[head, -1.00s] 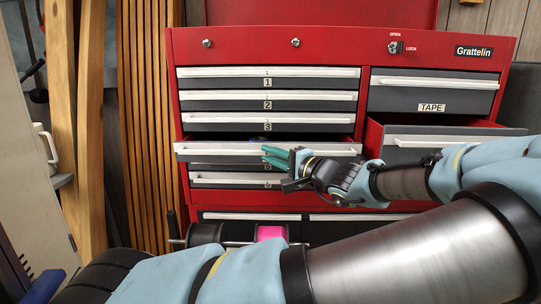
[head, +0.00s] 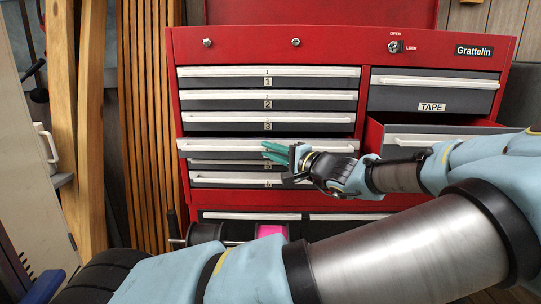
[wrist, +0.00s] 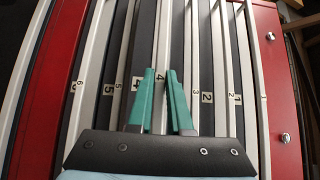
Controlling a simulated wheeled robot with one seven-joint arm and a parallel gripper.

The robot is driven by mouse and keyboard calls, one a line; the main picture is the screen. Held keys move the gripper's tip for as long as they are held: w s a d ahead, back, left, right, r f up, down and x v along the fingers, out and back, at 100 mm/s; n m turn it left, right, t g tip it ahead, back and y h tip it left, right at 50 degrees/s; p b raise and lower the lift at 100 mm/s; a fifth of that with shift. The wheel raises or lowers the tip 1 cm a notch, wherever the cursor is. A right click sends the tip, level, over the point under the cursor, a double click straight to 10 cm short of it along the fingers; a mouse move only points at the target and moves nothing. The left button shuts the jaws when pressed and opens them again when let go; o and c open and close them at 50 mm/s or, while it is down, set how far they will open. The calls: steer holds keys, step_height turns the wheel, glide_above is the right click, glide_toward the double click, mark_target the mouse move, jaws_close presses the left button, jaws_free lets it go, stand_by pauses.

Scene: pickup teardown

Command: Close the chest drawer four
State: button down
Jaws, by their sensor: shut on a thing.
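Chest drawer four (head: 220,146) is in the left column of the red chest, below drawer three. Its front stands out slightly past the drawers above it. My gripper (head: 272,152) has teal fingers at the right part of this drawer's pale handle. In the wrist view, the handle of drawer four (wrist: 164,45) runs between the two fingers (wrist: 163,100), and the gripper is shut on it. The label 4 shows beside the left finger.
Drawers one, two and three (head: 230,118) above look shut. On the right, the drawer below the TAPE drawer (head: 435,95) stands open, close to my arm (head: 395,178). A rack with black and pink rolls (head: 270,231) stands below. Wooden planks (head: 150,120) lean at left.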

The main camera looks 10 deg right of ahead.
mark_target(272, 142)
steer(key=w, duration=0.3)
steer(key=w+d, duration=0.1)
steer(key=w, duration=0.2)
steer(key=shift+d+f+b, duration=0.1)
steer(key=shift+f+b, duration=0.05)
steer(key=shift+b, duration=0.2)
steer(key=shift+w+d, duration=0.15)
steer(key=shift+w, duration=0.1)
steer(key=c, duration=0.8)
jaws_free()
steer(key=shift+w, duration=0.1)
steer(key=shift+c, duration=0.2)
steer(key=b+v, duration=0.2)
steer(key=v, duration=0.8)
steer(key=shift+s, duration=0.4)
steer(key=shift+d, duration=0.15)
